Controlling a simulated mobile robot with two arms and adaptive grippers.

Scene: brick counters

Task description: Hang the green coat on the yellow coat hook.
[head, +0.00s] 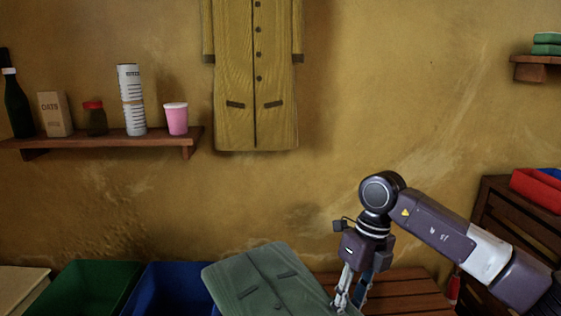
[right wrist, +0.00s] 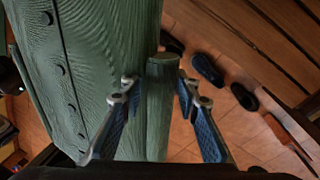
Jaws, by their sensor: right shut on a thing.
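The green coat (head: 262,283) has dark buttons and dark pocket trims and shows at the bottom of the head view, its lower edge cut off by the frame. My right gripper (head: 349,297) is at the coat's right side. In the right wrist view, the fingers of my right gripper (right wrist: 160,100) are on both sides of a green sleeve (right wrist: 160,125), shut on the coat. The coat's buttoned front (right wrist: 75,85) fills the left of that view. No yellow coat hook shows in either view. My left gripper is out of view.
A yellow coat (head: 255,75) hangs on the wall, its top cut off. A left shelf (head: 105,141) holds a bottle, carton, jar, can and pink cup. Green (head: 92,268) and blue (head: 160,270) bins stand below. A wooden slatted bench (head: 400,283) is behind my right gripper; shoes (right wrist: 207,69) lie on the floor.

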